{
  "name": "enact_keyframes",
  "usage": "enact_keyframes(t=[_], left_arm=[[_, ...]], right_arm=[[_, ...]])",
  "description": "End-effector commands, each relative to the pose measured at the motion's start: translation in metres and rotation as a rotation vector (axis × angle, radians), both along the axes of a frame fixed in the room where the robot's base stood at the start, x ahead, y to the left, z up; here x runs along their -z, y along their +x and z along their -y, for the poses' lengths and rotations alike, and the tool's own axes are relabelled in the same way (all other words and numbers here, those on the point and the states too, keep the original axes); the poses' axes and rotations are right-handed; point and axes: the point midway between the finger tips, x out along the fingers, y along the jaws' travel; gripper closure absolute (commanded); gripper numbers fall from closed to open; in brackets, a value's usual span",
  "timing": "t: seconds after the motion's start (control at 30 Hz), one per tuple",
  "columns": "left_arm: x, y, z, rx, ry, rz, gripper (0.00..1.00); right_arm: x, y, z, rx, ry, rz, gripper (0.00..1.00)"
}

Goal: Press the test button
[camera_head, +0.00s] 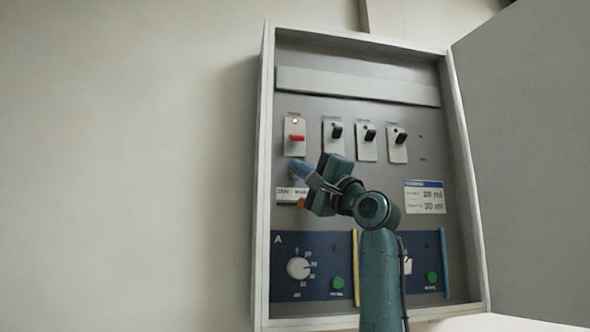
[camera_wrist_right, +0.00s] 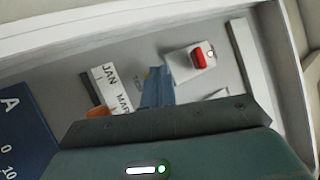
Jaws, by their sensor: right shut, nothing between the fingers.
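My right gripper (camera_head: 299,167) is shut and empty, its blue fingertips at the panel face below the red switch (camera_head: 296,138). In the wrist view its blue fingers (camera_wrist_right: 157,86) are together between the red switch (camera_wrist_right: 199,58) and a card reading JAN MAR (camera_wrist_right: 110,88). Small lettering, perhaps TEST, shows beside the fingers. My left gripper is not in view.
The open grey cabinet (camera_head: 262,200) has a door (camera_head: 525,150) swung out at right. Three black switches (camera_head: 367,133) sit right of the red one. Below are a blue panel with a white dial (camera_head: 298,268), green buttons (camera_head: 338,283), (camera_head: 431,278), and a label (camera_head: 425,197).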

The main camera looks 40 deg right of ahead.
Motion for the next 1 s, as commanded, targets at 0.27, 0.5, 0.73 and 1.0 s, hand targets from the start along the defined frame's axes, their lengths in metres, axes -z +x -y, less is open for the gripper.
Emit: enact_keyframes(t=[0.27,0.5,0.73,1.0], left_arm=[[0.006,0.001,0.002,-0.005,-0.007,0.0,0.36],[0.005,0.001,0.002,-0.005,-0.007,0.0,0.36],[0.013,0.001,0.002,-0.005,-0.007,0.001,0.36],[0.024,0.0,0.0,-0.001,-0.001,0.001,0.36]], right_arm=[[0.002,-0.011,-0.006,-0.001,-0.001,0.0,1.0],[0.001,-0.011,-0.006,-0.001,-0.001,0.0,1.0],[0.002,-0.023,-0.013,0.0,-0.003,0.003,1.0],[0.002,-0.047,-0.026,-0.001,-0.003,0.003,1.0]])
